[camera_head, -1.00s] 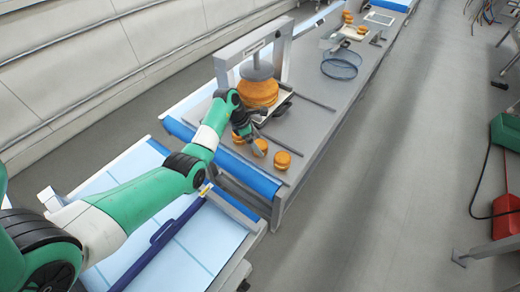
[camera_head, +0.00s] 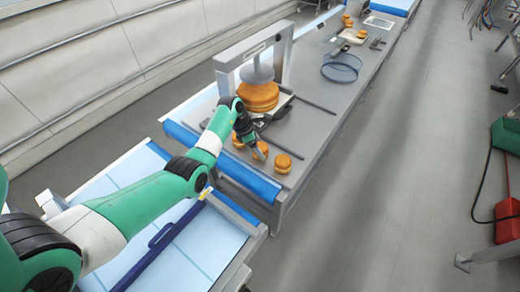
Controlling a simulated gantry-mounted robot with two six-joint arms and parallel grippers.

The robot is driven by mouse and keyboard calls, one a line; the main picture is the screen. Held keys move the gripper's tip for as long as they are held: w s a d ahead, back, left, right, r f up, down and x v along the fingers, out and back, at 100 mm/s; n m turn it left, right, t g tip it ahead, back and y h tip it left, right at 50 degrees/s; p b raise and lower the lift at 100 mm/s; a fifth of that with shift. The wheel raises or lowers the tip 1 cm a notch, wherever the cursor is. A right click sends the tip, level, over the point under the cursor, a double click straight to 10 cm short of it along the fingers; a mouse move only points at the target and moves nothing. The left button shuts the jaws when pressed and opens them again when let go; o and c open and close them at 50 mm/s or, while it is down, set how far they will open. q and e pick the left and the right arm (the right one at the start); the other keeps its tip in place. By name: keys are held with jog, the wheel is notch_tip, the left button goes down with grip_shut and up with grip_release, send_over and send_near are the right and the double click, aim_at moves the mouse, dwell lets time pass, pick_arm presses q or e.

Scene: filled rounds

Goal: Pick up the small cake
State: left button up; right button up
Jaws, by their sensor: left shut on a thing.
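Several small round orange-brown cakes are near the front of the grey worktable. The middle small cake (camera_head: 262,149) is at my left gripper (camera_head: 257,154), which is shut on it. The gripper points down and its fingers cover part of the cake; I cannot tell whether the cake is clear of the table. Another small cake (camera_head: 283,163) stands to the right, apart from the gripper. A third small cake (camera_head: 238,141) shows to the left, partly behind the arm. My right gripper is not in view.
A large stacked cake (camera_head: 259,97) sits under a grey press frame (camera_head: 287,62) behind the gripper. A dark rod (camera_head: 316,104) lies to its right. A blue-rimmed round sieve (camera_head: 341,68) lies farther back.

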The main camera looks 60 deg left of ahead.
aim_at(263, 147)
pick_arm(q)
jog(key=shift+r, duration=0.5)
notch_tip(263, 147, up, 3)
jog(key=shift+f+p, duration=0.15)
jog(key=shift+p, duration=0.45)
jog(key=s+d+r+p, duration=0.8)
jog(key=s+r+p, duration=0.1)
jog(key=s+p, duration=0.1)
jog(key=shift+s+d+p, duration=0.4)
jog(key=shift+p, duration=0.15)
